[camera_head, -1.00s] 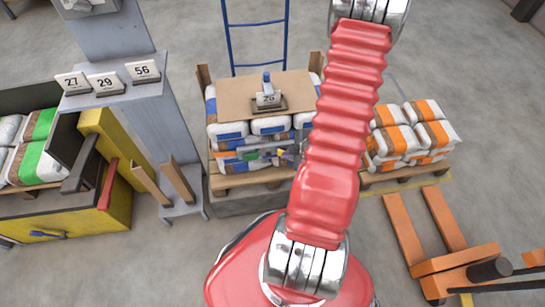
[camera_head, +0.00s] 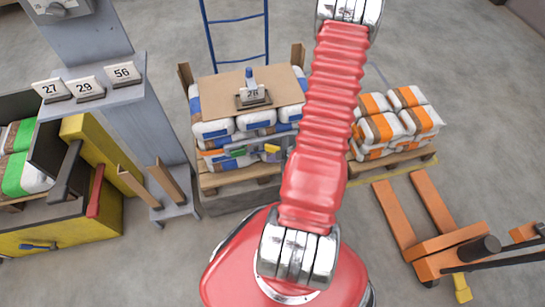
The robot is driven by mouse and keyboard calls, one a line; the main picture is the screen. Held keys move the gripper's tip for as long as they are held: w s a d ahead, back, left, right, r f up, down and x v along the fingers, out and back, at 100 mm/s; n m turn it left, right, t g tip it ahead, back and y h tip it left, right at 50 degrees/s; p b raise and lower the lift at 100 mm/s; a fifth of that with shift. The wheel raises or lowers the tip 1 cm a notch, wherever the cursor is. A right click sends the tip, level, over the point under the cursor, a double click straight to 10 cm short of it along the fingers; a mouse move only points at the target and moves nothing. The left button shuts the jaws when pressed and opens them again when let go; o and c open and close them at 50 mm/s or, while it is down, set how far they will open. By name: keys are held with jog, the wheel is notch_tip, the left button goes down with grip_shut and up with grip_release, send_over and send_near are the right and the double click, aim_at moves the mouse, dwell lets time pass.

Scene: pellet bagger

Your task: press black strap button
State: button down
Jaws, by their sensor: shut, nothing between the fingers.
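I cannot make out a black strap button for certain. A grey box (camera_head: 62,8) on the grey column at the upper left carries a small dark round part, too small to identify. My red ribbed arm runs up through the middle of the view and leaves it at the top. My gripper is not in view.
Number cards 27, 29 and 56 stand on a grey shelf (camera_head: 95,97). A yellow bin (camera_head: 60,235) is at the left. A pallet of bags (camera_head: 255,122) with a cardboard sheet stands in the middle, orange-marked bags (camera_head: 395,125) right, an orange pallet jack (camera_head: 440,240) in front.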

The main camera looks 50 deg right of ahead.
aim_at(256, 149)
jog(key=w+d+f, duration=0.1)
jog(key=w+f, duration=0.5)
jog(key=w, duration=0.2)
jog(key=shift+d+f, duration=0.25)
jog(key=shift+d, duration=0.15)
jog(key=shift+w, duration=0.1)
